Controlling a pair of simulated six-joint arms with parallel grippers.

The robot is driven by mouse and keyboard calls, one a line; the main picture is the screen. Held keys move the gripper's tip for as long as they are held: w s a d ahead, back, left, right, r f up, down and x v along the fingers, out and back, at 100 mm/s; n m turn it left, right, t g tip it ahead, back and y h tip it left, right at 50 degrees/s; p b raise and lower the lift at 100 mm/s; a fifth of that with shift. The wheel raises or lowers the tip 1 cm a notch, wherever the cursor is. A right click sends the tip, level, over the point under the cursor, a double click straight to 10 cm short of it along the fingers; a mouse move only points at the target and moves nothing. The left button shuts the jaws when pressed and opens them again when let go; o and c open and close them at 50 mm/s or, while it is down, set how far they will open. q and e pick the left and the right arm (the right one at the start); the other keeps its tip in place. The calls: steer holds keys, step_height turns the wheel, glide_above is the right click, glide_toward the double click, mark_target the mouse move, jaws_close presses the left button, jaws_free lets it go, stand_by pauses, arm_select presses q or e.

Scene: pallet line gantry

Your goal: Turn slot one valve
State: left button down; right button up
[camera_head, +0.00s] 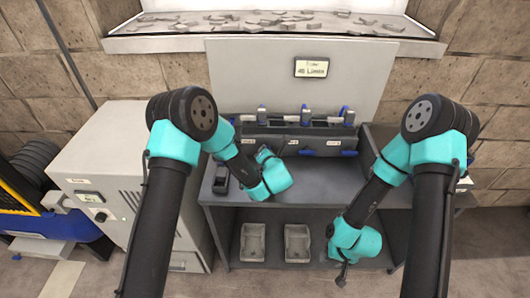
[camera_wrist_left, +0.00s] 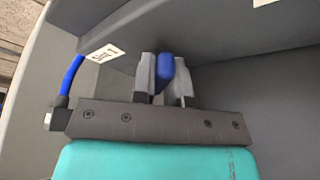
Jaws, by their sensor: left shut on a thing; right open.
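The dark slot block (camera_head: 298,138) stands on the grey bench, with small white labels on its front. Blue valve handles show under its second slot (camera_head: 307,152) and third slot (camera_head: 349,153). My left gripper (camera_head: 264,154) is at the block's left end, over the first slot's front. In the left wrist view, its fingers (camera_wrist_left: 164,84) are shut on a blue valve handle (camera_wrist_left: 166,66), below a white label (camera_wrist_left: 101,53). In the head view my left arm hides this handle. My right gripper (camera_head: 341,274) hangs low in front of the bench, empty and open.
A dark device (camera_head: 221,179) sits on the bench's left. Two grey trays (camera_head: 253,243) (camera_head: 297,244) lie on the lower shelf. A grey cabinet (camera_head: 118,150) stands left of the bench. A backboard with a sign (camera_head: 311,68) rises behind the block.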

arm_select(q)
steer(key=shift+n, duration=0.3)
steer(key=n+h, duration=0.2)
steer(key=shift+a+n+g, duration=0.1)
steer(key=shift+n+g, duration=0.2)
steer(key=shift+n, duration=0.1)
steer(key=n+h, duration=0.2)
steer(key=shift+n, duration=0.4)
stand_by(0.4)
steer(key=c, duration=1.1)
jaws_free()
